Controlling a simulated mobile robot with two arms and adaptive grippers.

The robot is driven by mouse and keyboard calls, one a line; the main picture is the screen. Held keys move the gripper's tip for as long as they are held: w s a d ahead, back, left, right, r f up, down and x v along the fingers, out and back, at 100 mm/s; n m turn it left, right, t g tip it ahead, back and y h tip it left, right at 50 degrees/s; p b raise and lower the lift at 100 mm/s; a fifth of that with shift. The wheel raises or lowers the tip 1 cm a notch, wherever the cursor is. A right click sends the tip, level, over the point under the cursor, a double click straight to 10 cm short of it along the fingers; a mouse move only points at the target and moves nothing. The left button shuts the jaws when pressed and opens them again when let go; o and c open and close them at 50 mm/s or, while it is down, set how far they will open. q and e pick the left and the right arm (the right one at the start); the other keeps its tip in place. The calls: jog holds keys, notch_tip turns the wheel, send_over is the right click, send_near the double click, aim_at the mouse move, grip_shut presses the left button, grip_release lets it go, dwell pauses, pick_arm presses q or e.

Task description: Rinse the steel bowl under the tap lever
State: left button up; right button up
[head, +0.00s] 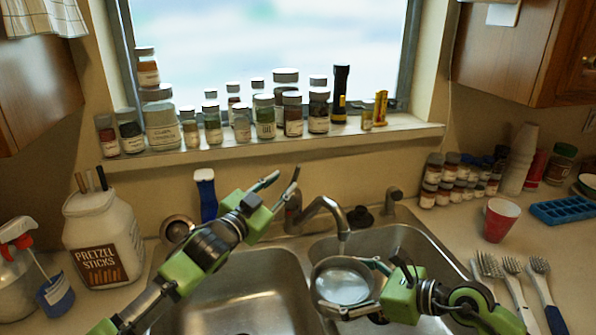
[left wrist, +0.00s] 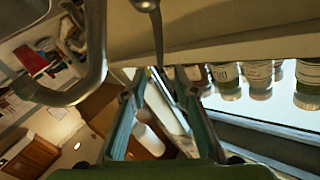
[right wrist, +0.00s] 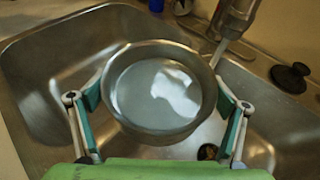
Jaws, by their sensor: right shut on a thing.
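The steel bowl (head: 343,284) is held level over the right basin, below the tap spout (head: 325,204). My right gripper (head: 356,288) is shut on it, with a finger on each side in the right wrist view (right wrist: 160,100). A thin pale stream, apparently water, runs from the spout to the bowl, and its bright inside looks wet. The tap lever (left wrist: 157,40) shows in the left wrist view as a thin rod near the fingertips. My left gripper (head: 285,176) is open and empty, above and behind the tap base. Whether it touches the lever is unclear.
The left basin (head: 235,300) looks empty. Several jars line the window sill (head: 290,143). A pretzel jar (head: 103,240) and spray bottle (head: 17,270) stand at left.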

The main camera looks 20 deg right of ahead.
aim_at(296, 171)
pick_arm(q)
jog(key=x, duration=0.6)
jog(key=shift+d, duration=0.1)
jog(key=shift+w+d+f, duration=0.15)
jog(key=shift+w+d, duration=0.35)
jog(key=shift+d, duration=0.05)
jog(key=shift+x, duration=0.8)
jog(key=shift+a, duration=0.1)
grip_shut()
